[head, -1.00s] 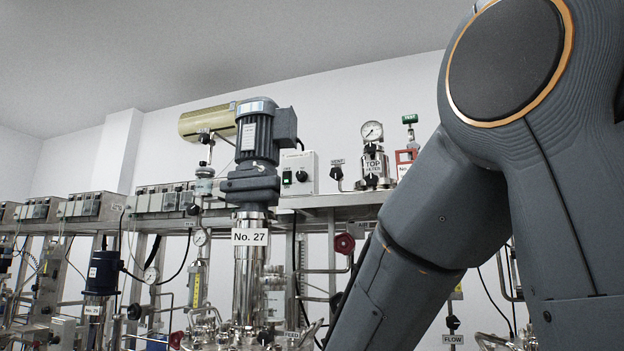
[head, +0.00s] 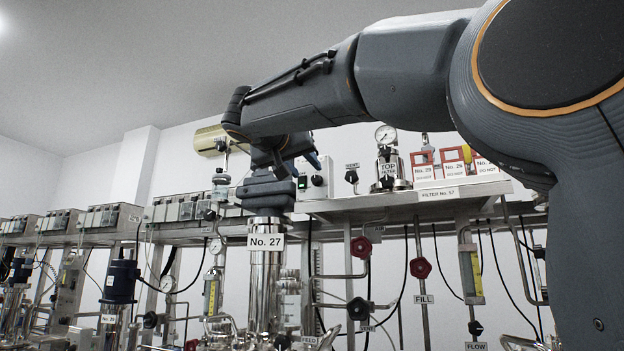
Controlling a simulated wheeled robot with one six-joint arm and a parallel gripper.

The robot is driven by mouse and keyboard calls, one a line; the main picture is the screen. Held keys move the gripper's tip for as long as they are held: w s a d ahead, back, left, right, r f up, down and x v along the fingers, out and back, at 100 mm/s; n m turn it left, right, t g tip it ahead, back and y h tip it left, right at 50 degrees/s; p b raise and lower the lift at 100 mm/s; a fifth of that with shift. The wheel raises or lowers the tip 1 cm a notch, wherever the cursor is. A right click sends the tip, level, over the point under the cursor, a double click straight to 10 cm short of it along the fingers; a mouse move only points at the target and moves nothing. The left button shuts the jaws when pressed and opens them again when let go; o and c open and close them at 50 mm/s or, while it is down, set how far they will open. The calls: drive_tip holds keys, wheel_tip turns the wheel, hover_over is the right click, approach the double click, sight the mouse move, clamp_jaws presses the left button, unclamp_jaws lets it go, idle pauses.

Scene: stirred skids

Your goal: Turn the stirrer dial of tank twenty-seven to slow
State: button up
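The stirrer of tank No. 27 stands left of centre, with its number plate (head: 266,241) on a steel column (head: 264,285). The knob's setting and markings are too small to read. My arm reaches leftward across the top of the motor, its far joint left of the box.
A shelf (head: 410,203) right of the box holds a TOP filter with a gauge (head: 386,135), a VENT valve (head: 351,177) and red-framed number cards (head: 453,162). Red handwheels (head: 361,247) and pipes sit below. Another stirrer (head: 120,281) stands at left.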

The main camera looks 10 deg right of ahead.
sight(315, 179)
drive_tip(key=p+x, duration=0.2)
drive_tip(key=x, duration=0.4)
drive_tip(key=shift+w+d+f, duration=0.1)
drive_tip(key=shift+w+d, duration=0.1)
drive_tip(key=shift+w, duration=0.15)
drive_tip(key=shift+c, duration=0.4)
clamp_jaws()
